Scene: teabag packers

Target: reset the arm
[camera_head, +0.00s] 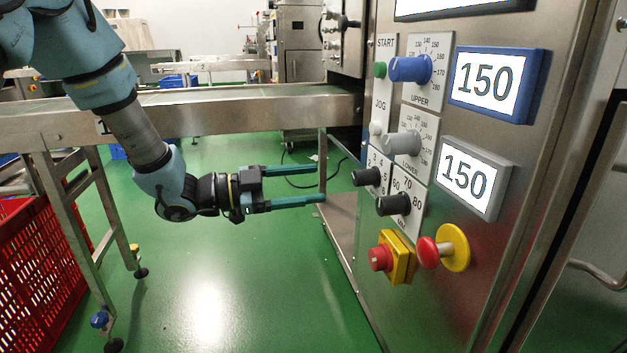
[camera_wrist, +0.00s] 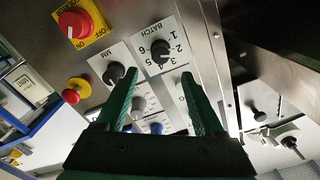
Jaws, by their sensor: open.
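My arm (camera_head: 135,130) reaches down from the upper left in the head view. My gripper (camera_head: 322,184) points right towards the side of the control panel (camera_head: 340,235), with its two long teal fingers apart and nothing between them. In the wrist view my gripper (camera_wrist: 162,85) also shows open, with the panel's knobs beyond its fingers. The black batch knob (camera_head: 367,177) is the nearest control to the fingertips in the head view. It also shows in the wrist view (camera_wrist: 160,50). I cannot tell whether any finger touches the panel.
The panel carries a blue upper knob (camera_head: 410,69), a grey lower knob (camera_head: 403,143), a red rotary switch (camera_head: 380,258) and a red stop button (camera_head: 428,252). Both displays read 150. A conveyor (camera_head: 230,112) runs behind my arm. A red crate (camera_head: 38,270) stands left. Green floor lies below.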

